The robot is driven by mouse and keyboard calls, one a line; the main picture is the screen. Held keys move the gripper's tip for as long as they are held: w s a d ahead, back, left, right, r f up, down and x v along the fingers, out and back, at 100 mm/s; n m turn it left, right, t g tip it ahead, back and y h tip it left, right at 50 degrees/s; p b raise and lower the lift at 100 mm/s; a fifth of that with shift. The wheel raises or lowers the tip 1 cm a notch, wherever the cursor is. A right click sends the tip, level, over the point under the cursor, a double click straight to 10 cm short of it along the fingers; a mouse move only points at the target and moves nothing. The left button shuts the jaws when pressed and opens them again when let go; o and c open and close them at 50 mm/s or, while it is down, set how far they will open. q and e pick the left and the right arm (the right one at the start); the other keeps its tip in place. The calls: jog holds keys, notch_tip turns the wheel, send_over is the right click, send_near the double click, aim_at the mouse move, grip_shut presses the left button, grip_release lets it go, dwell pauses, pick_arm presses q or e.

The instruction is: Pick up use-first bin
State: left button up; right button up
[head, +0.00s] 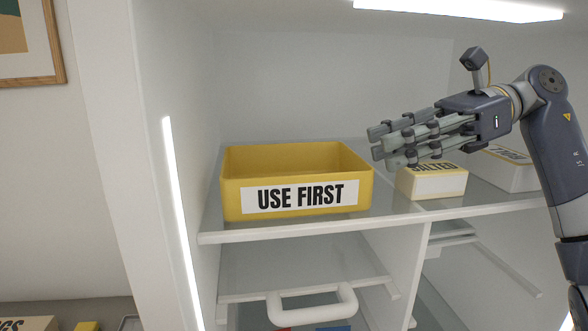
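The use-first bin (358,193) is an open yellow bin with a white "USE FIRST" label on its front. It sits upright on the upper glass shelf (390,214) of the fridge. My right gripper (378,143) comes in from the right, in the air near the bin's right side and above the small box. Its fingers point left. They look spread, but overlap from this angle, so I cannot tell how wide the opening is. I see nothing held in it. My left gripper is not in view.
A yellow-and-white box reading "SALTED" (440,187) stands right of the bin, partly behind my gripper. Another box (513,172) is further right. The fridge's left wall is close to the bin. Below are a drawer with a white handle (313,305) and an upright divider (418,275).

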aim_at(310, 175)
jog(key=shift+s+a+r, duration=0.1)
jog(key=shift+s+a, duration=0.2)
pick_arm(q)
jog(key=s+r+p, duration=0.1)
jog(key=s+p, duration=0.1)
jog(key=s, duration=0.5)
pick_arm(e)
jog(key=a, duration=0.1)
jog(key=s+a, duration=0.1)
jog(key=a, duration=0.1)
jog(key=s+a+f, duration=0.1)
jog(key=shift+s+a, duration=0.25)
jog(key=shift+a, duration=0.05)
jog(key=shift+w+a+f, duration=0.1)
jog(key=shift+w+a, duration=0.05)
jog(key=shift+a, duration=0.15)
jog(key=x, duration=0.3)
jog(key=shift+p, duration=0.4)
jog(key=shift+p+x, duration=0.35)
jog(key=shift+x, duration=0.75)
jog(key=shift+a+f, duration=0.15)
jog(key=shift+a, duration=0.15)
jog(key=shift+f, duration=0.1)
jog(key=shift+c, duration=0.8)
jog(key=shift+d, duration=0.1)
grip_shut()
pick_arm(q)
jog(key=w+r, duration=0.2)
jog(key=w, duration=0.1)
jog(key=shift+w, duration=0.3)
